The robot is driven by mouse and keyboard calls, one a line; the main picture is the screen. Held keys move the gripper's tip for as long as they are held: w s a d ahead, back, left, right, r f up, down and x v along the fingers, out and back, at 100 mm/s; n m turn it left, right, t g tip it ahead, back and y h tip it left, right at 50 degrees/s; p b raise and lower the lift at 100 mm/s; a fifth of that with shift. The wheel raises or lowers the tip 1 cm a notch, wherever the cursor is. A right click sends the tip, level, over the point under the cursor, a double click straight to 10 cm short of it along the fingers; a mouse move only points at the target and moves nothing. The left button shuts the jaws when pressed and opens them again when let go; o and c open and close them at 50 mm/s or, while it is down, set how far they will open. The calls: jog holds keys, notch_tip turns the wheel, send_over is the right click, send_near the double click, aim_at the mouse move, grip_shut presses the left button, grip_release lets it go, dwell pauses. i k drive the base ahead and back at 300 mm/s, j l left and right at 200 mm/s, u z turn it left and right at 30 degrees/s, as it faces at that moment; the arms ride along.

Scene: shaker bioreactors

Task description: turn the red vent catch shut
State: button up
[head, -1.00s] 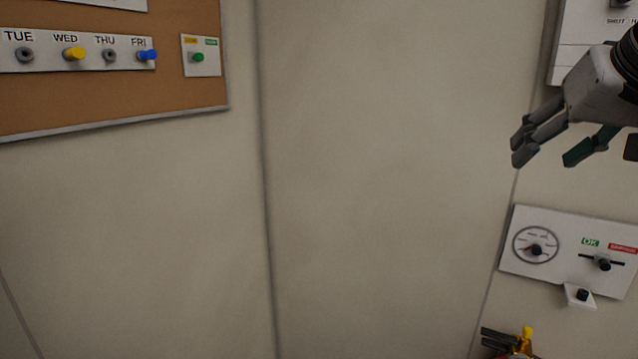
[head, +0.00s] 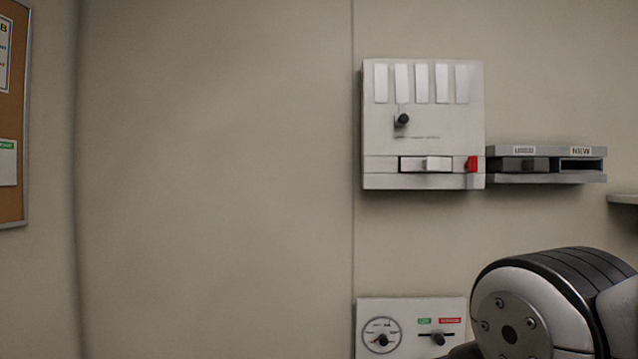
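The red vent catch (head: 472,164) is a small red block at the lower right of a white wall-mounted vent unit (head: 423,140) in the head view. It sits at the right end of the unit's lower strip, beside a slot with a pale handle (head: 432,164). The unit also has several vertical louvre slots and a black knob (head: 402,120). My gripper is outside the picture; only a thick black-and-white link of my arm shows at the lower right, below the catch and apart from it.
A grey two-slot shelf (head: 546,164), with a NEW label on its right slot, adjoins the unit's right side. A gauge panel (head: 411,325) is below, partly behind my arm. A grey ledge (head: 624,198) juts in at the right edge.

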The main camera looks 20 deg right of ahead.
aim_at(472, 165)
jog(key=z, duration=0.95)
